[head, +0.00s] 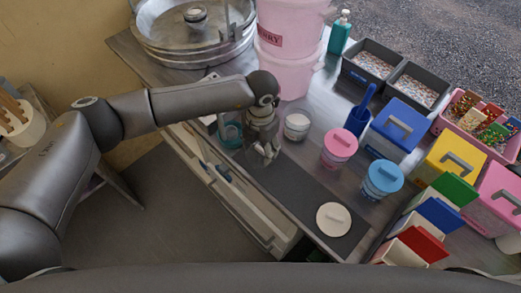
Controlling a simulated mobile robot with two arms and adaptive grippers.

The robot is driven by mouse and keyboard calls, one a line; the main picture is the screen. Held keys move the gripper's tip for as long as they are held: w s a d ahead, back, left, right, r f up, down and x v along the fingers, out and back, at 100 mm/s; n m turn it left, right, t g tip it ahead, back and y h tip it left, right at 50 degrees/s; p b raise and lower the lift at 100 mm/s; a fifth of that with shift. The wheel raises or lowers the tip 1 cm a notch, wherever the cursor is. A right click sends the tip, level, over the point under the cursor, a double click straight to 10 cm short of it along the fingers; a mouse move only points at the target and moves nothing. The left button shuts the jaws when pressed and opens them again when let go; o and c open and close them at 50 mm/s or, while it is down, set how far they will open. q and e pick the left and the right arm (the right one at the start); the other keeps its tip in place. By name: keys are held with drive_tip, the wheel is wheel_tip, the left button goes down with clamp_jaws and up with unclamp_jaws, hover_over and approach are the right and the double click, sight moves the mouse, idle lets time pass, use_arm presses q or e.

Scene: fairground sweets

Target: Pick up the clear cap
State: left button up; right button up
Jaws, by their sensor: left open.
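A round, pale cream cap (333,219) with a small bar handle lies flat on the dark mat (291,193) near the counter's front edge. It looks whitish, and I see no other loose cap that looks clear. My left gripper (268,158) is open and points down over the back end of the mat. It is apart from the cap, behind it and to its left. A lidless jar with white contents (296,127) stands right of the gripper. My right gripper is out of view.
A pink-lidded jar (339,148) and a blue-lidded jar (382,179) stand right of the mat. A teal-tinted clear container (230,131) is beside my left wrist. Coloured boxes, including a red one (422,244), crowd the right. An open drawer (221,184) lies below the front edge.

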use_arm(q)
drive_tip(key=shift+c, duration=0.5)
drive_tip(key=c, duration=1.1)
